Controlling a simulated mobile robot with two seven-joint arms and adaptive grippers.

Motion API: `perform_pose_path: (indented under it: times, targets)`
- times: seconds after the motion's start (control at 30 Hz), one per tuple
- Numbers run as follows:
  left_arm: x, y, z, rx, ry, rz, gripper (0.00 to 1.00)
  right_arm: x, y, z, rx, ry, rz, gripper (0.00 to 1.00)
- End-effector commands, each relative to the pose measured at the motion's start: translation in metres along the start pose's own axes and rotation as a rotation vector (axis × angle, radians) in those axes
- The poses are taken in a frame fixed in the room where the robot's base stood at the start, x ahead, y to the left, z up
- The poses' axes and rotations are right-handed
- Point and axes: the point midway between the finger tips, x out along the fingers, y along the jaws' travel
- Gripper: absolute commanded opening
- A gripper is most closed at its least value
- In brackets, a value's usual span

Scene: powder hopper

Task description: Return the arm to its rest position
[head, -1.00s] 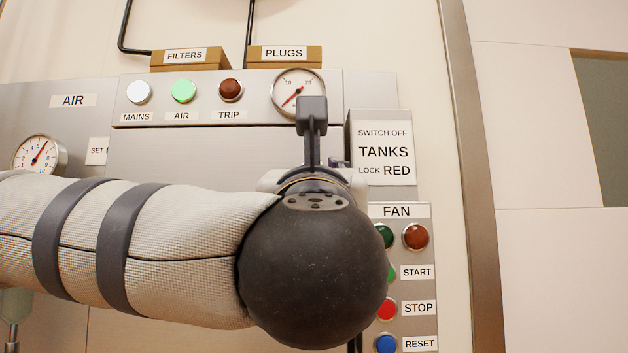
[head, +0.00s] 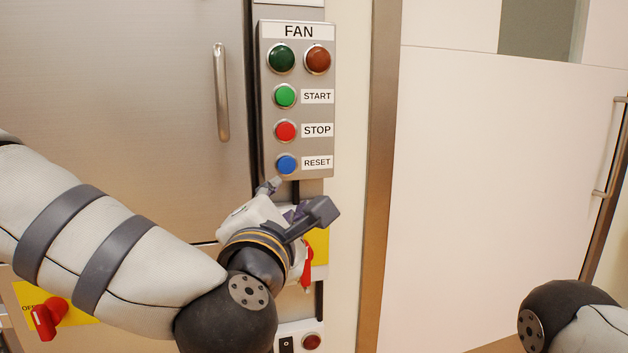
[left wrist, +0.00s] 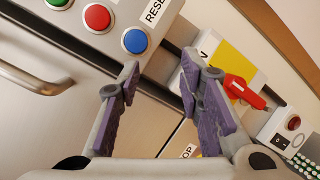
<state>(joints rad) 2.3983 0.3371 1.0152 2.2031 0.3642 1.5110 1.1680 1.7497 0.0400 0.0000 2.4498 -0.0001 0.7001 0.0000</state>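My left arm comes in from the left in the head view and bends at a dark joint. Its gripper (head: 279,196) is just below the fan panel's blue RESET button (head: 286,164), partly hidden behind the wrist. In the left wrist view the two purple-padded fingers of the left gripper (left wrist: 160,80) are apart with nothing between them. The blue button (left wrist: 135,41) lies beyond the left fingertip there; I cannot tell the exact gap. Part of my right arm shows at the lower right of the head view, but its gripper is out of frame.
The fan panel (head: 267,130) stands beside a metal door with a handle (head: 221,92). A red switch handle (left wrist: 246,92) on yellow is near the left gripper. Another red rotary handle (head: 46,319) is at lower left.

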Motion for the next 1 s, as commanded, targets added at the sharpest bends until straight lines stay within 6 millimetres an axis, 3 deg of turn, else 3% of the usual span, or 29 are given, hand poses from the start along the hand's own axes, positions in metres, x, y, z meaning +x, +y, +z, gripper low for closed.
perform_pose_path:
  times: [0.03,0.13,0.2,0.3,0.37,0.43,0.57,0.6,0.7,0.83,1.0]
  targets:
    - [-0.002,-0.044,-0.024,0.138,0.008,-0.105,0.33,0.000,0.000,0.000,0.000,0.001,0.000,0.59]
    - [-0.020,-0.127,-0.078,0.417,-0.002,-0.326,0.33,0.000,0.000,0.000,0.000,0.001,0.000,0.59]
    - [-0.045,-0.179,-0.118,0.599,-0.032,-0.489,0.33,-0.001,0.000,0.000,0.000,0.002,0.000,0.59]
    - [-0.096,-0.242,-0.176,0.840,-0.104,-0.732,0.33,-0.001,0.000,0.000,0.000,0.002,0.000,0.59]
    - [-0.134,-0.272,-0.212,0.972,-0.165,-0.882,0.33,-0.001,0.000,0.000,0.000,0.002,0.000,0.59]
    - [-0.185,-0.299,-0.252,1.109,-0.257,-1.064,0.33,-0.001,0.000,0.000,0.000,0.002,0.000,0.59]
    - [-0.287,-0.321,-0.319,1.310,-0.476,-1.393,0.33,-0.001,0.000,-0.001,0.000,0.002,0.000,0.59]
    - [-0.316,-0.321,-0.335,1.350,-0.548,-1.482,0.33,-0.001,0.000,-0.001,0.000,0.002,0.000,0.59]
    - [-0.374,-0.314,-0.364,1.412,-0.706,-1.658,0.33,-0.001,0.000,-0.001,0.000,0.002,0.000,0.59]
    - [-0.412,-0.302,-0.382,1.439,-0.829,-1.775,0.33,-0.001,0.000,-0.001,0.000,0.002,0.000,0.59]
    - [-0.418,-0.300,-0.384,1.442,-0.851,-1.793,0.33,-0.001,0.000,-0.001,0.000,0.002,0.000,0.59]
